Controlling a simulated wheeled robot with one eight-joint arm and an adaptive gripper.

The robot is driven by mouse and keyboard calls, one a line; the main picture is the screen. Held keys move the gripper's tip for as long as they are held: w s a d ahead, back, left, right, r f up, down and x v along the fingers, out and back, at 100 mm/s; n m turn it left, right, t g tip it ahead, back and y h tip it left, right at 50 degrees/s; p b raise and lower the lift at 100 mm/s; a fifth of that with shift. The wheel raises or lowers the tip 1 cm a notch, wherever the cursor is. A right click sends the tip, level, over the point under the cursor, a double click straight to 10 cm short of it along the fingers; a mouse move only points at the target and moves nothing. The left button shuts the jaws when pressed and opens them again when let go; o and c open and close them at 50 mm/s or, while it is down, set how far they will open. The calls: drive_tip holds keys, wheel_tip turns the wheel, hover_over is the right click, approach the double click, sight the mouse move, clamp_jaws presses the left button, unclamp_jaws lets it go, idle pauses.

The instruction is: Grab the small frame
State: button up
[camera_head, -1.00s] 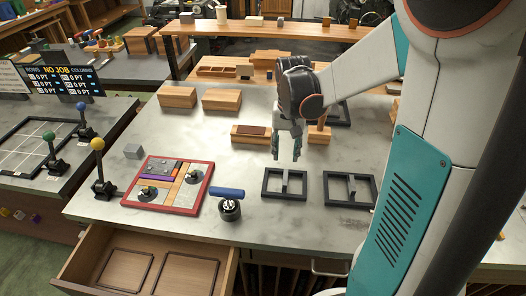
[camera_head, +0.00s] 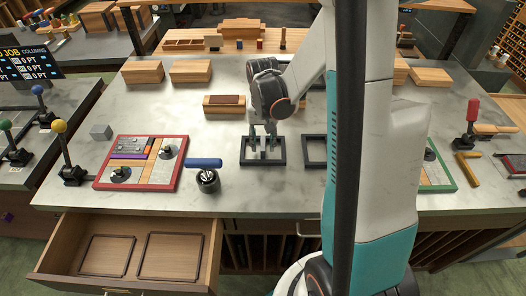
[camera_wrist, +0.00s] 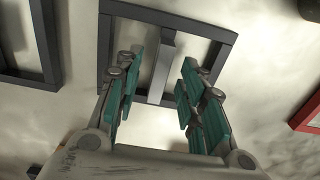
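A small dark grey frame (camera_head: 263,164) lies on the worktop with a bar across its middle. It also shows in the wrist view (camera_wrist: 225,38), with its middle bar (camera_wrist: 160,68) between my fingers. My gripper (camera_head: 263,137) points down over this frame; its fingers (camera_wrist: 160,85) are open, one on each side of the bar, with gaps visible. A similar dark frame (camera_head: 305,150) lies just to its right, partly hidden behind my arm; part of it shows in the wrist view (camera_wrist: 48,60).
A wooden block (camera_head: 223,110) is behind the gripper. A green-edged board (camera_head: 440,187) is right of my arm. An open drawer (camera_head: 60,250) juts out front left.

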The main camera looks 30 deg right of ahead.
wheel_tip(320, 180, down, 2)
drive_tip(key=shift+f, duration=0.2)
clamp_jaws()
drive_tip(key=shift+r, duration=0.2)
